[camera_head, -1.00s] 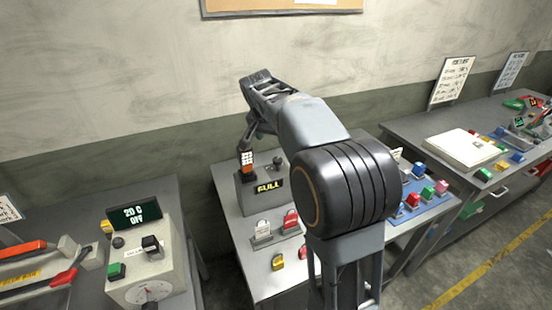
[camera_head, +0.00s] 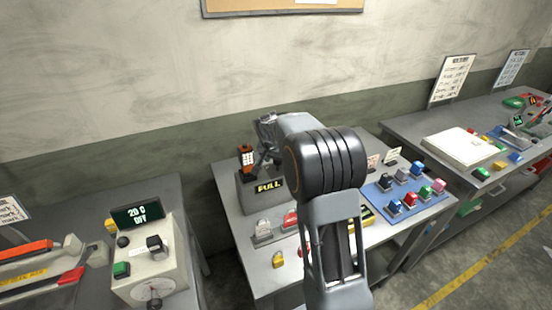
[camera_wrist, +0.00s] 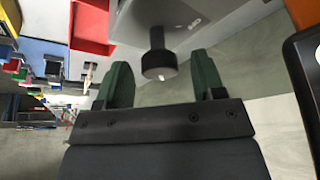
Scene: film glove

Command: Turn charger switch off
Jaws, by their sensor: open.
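The charger (camera_head: 250,195) is a grey box with a lit display reading FULL, on the middle table. An orange and black handset (camera_head: 247,162) stands upright in its top. In the wrist view, a black round knob (camera_wrist: 158,66) with a pale mark sticks out of the grey box (camera_wrist: 195,22). I take this knob to be the charger switch; the head view does not show it clearly. My gripper (camera_wrist: 162,78) is open, with its green fingertips on either side of the knob and visible gaps to it. In the head view my arm hides most of the gripper.
A blue board (camera_head: 384,204) with several coloured blocks lies to the right on the same table. Red and grey pieces (camera_head: 289,219) and a yellow padlock (camera_head: 278,259) are in front of the charger. A grey device (camera_head: 177,262) with a display stands on the left table.

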